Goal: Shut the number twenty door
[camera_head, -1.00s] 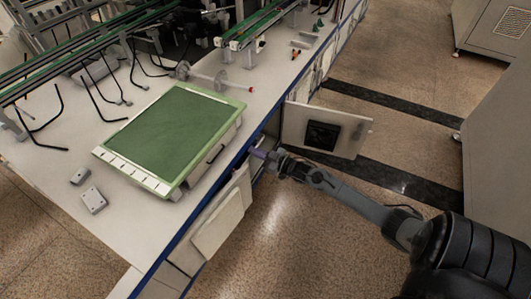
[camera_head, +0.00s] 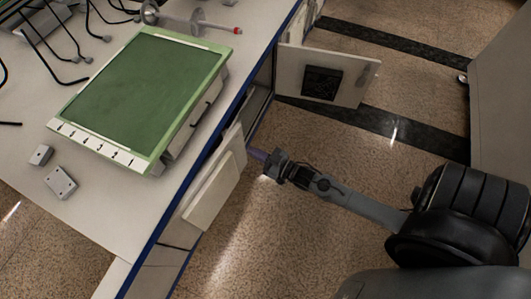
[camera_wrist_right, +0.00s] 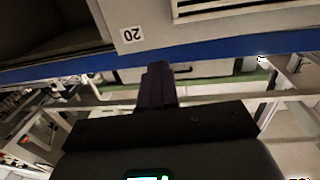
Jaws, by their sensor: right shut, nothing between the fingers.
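A light panel marked 20 (camera_wrist_right: 133,34) shows at the top of the right wrist view, with its label upside down. In the head view, one cabinet door (camera_head: 355,90) with a black square on its face stands swung out from the bench front. A second pale door (camera_head: 215,190) sits nearer, standing off the bench front. No number is readable there, so I cannot tell which is twenty. My right gripper (camera_head: 258,155) is beside the nearer door's far edge, fingers shut and empty. Its dark purple fingers (camera_wrist_right: 157,85) show in the wrist view; contact is unclear. My left gripper is out of view.
The white bench (camera_head: 105,215) has a blue front edge and carries a green-topped panel (camera_head: 145,85) and two small grey blocks. Open floor (camera_head: 300,235) lies in front. A grey cabinet (camera_head: 503,100) stands at the right.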

